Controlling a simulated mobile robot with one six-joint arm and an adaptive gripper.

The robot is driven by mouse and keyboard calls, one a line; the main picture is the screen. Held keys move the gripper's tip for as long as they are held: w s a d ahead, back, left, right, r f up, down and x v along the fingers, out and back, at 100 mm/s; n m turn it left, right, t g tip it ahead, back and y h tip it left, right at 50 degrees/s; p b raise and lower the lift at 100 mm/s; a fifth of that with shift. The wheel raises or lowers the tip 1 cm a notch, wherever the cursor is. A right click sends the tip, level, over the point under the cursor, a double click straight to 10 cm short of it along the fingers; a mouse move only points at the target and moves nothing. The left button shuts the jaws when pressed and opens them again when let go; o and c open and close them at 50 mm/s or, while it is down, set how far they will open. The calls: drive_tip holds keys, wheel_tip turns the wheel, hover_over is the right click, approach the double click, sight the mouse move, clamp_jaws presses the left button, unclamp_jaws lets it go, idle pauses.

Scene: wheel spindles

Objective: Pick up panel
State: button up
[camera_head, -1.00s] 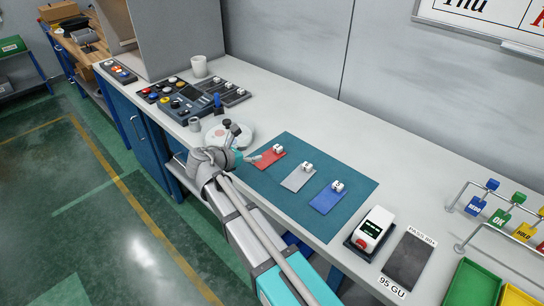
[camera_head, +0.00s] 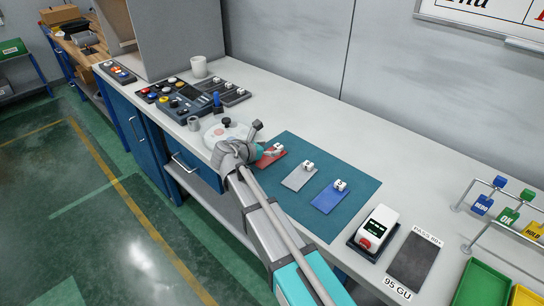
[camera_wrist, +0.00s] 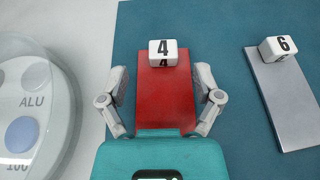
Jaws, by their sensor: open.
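A red panel (camera_wrist: 166,97) lies on the teal mat (camera_head: 307,226), with a white block marked 4 (camera_wrist: 163,52) at its far end. The red panel also shows in the head view (camera_head: 266,159), partly hidden by my arm. My gripper (camera_wrist: 162,88) is open, with one finger on each side of the red panel; I cannot tell whether they touch it. A grey panel (camera_head: 297,178) with a block marked 6 (camera_wrist: 281,47) lies to the right. A blue panel (camera_head: 328,199) with a white block lies further right on the mat.
A round white dial device (camera_head: 214,133) stands left of the mat. A white meter (camera_head: 377,227) and a dark grey plate (camera_head: 412,261) lie to the right. Control boxes (camera_head: 185,103) stand at the back left. The bench behind the mat is clear.

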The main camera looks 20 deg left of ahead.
sight(279, 145)
drive_tip(key=shift+d+r+b+x, duration=0.15)
drive_tip(key=shift+b+x, duration=0.25)
drive_tip(key=shift+x, duration=0.9)
drive_tip(key=shift+d+r+b+x, duration=0.15)
drive_tip(key=shift+b+x, duration=0.2)
drive_tip(key=shift+x, duration=1)
drive_tip(key=shift+a, duration=0.1)
clamp_jaws()
